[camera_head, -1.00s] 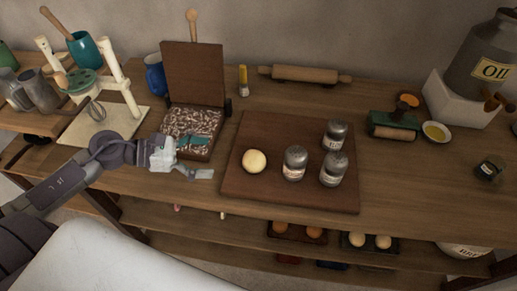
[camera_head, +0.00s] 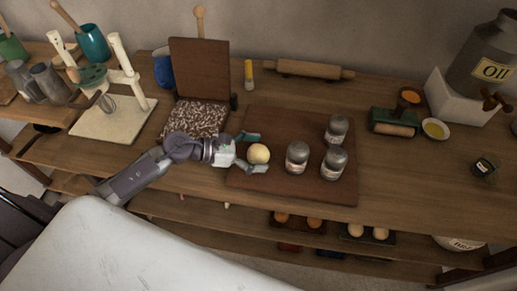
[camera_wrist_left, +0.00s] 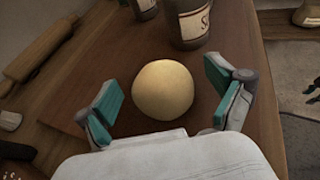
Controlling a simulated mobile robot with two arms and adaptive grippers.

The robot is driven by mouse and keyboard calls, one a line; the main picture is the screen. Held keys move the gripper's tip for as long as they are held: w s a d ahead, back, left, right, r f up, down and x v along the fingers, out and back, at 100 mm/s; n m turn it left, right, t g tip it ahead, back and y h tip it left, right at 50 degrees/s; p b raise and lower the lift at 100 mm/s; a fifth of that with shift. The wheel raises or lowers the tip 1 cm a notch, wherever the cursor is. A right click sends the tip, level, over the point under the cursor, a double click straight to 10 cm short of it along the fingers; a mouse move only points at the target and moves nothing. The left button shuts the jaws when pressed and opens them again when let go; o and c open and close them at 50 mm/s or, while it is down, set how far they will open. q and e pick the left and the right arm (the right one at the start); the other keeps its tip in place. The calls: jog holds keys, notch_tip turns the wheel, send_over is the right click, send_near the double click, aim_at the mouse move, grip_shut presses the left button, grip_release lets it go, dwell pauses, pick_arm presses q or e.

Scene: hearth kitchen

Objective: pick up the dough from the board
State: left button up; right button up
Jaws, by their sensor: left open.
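The dough (camera_head: 258,153) is a pale round ball on the left part of the dark wooden board (camera_head: 280,125). My left gripper (camera_head: 258,152) is open, with a teal-padded finger on either side of the dough. In the left wrist view the dough (camera_wrist_left: 163,90) lies between the two spread fingers (camera_wrist_left: 165,95), with gaps to both. The right gripper is not in view.
Several shakers stand on the board right of the dough, the nearest one (camera_head: 297,157) close by. An open box of dark speckled contents (camera_head: 196,119) stands left of the board. A rolling pin (camera_head: 308,69) lies behind. Bare counter (camera_head: 420,180) is at the right.

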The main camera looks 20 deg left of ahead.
pick_arm(q)
jog(key=c, duration=1)
jog(key=shift+o, duration=0.2)
